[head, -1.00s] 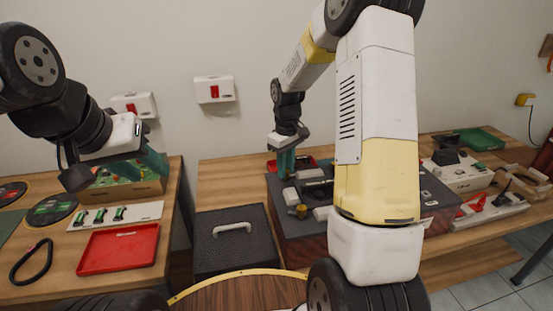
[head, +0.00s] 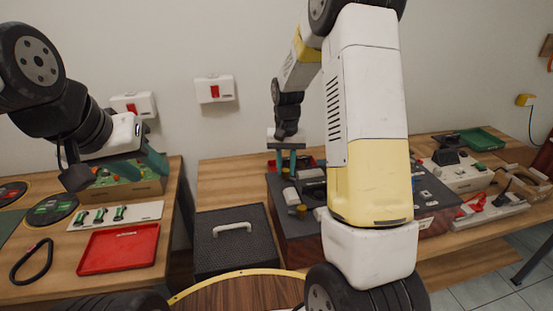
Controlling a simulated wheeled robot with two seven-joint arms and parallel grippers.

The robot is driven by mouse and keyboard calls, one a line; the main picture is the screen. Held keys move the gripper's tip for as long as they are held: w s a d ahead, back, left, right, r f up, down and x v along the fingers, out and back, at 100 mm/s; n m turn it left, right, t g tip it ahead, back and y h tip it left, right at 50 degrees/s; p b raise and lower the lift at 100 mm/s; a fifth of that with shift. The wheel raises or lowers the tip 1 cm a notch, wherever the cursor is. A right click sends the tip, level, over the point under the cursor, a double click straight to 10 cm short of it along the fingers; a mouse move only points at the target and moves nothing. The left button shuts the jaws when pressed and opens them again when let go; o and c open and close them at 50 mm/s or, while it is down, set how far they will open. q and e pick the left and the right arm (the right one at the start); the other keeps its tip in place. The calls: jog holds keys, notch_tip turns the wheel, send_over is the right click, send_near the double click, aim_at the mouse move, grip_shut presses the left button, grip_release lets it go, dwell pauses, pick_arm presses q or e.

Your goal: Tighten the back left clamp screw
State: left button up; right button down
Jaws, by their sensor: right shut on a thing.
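A dark grey unit with a reddish side (head: 300,229) stands on the right-hand table, with light cylinders and a brass-coloured knob (head: 301,210) on its top. My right gripper (head: 286,168) points down at the back left of this top. Its two green fingers straddle a small part, which I take to be the back left clamp screw; the part itself is too small and covered to make out. My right arm hides the middle of the unit. My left gripper (head: 153,166) hangs over the left table, away from the unit; its finger gap is not clear.
A red tray (head: 120,250), a white strip with green parts (head: 115,214) and a black loop (head: 32,262) lie on the left table. White devices (head: 462,176) fill the right side.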

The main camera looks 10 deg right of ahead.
aim_at(286, 170)
jog(key=shift+w+m, duration=0.1)
jog(key=shift+m, duration=0.3)
jog(key=c, duration=1.2)
grip_release()
jog(key=shift+r, duration=0.1)
notch_tip(286, 170, up, 7)
jog(key=shift+r, duration=0.35)
